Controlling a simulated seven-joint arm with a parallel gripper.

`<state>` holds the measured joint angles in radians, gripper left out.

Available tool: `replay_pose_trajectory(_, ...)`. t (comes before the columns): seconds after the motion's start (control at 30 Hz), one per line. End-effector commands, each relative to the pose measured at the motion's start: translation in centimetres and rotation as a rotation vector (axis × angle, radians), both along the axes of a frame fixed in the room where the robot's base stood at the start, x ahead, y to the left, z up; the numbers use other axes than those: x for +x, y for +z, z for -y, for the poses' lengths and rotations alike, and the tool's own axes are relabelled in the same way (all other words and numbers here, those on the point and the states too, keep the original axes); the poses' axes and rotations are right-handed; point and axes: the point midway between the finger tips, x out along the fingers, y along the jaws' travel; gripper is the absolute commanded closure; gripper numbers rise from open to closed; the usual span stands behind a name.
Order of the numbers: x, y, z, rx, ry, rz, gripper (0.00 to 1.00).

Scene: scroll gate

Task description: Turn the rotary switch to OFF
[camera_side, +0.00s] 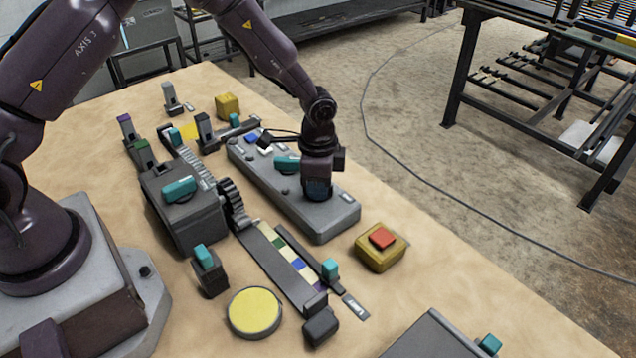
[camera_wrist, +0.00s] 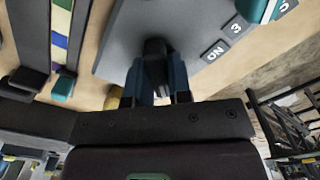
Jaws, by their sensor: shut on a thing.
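The rotary switch (camera_wrist: 155,62) is a dark knob on the long grey panel; in the wrist view it sits between my gripper's two bluish fingers. My gripper (camera_side: 317,190) points down over the near right part of the panel (camera_side: 338,219) in the side view and hides the knob there. In the wrist view my gripper (camera_wrist: 160,84) is shut on the knob. An ON label (camera_wrist: 214,51) and a label that looks like 3 (camera_wrist: 236,27) are on the panel right of the knob. An OFF label is not visible, so I cannot tell the switch position.
A teal handle (camera_side: 287,164) stands on the panel behind my gripper. A yellow box with a red button (camera_side: 381,240) stands to the right of the panel's near end. A yellow disc (camera_side: 254,312) lies in front.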

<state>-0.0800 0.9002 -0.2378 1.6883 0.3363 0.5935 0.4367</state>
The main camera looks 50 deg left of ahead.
Motion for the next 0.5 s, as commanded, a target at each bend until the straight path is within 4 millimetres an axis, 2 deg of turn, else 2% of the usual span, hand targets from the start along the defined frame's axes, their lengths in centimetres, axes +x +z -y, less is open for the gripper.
replay_pose_trajectory(0.47,0.02,0.01,0.02,0.0,-0.017,0.001,1.0)
replay_pose_trajectory(0.5,0.02,0.01,0.02,0.0,-0.017,0.001,0.74)
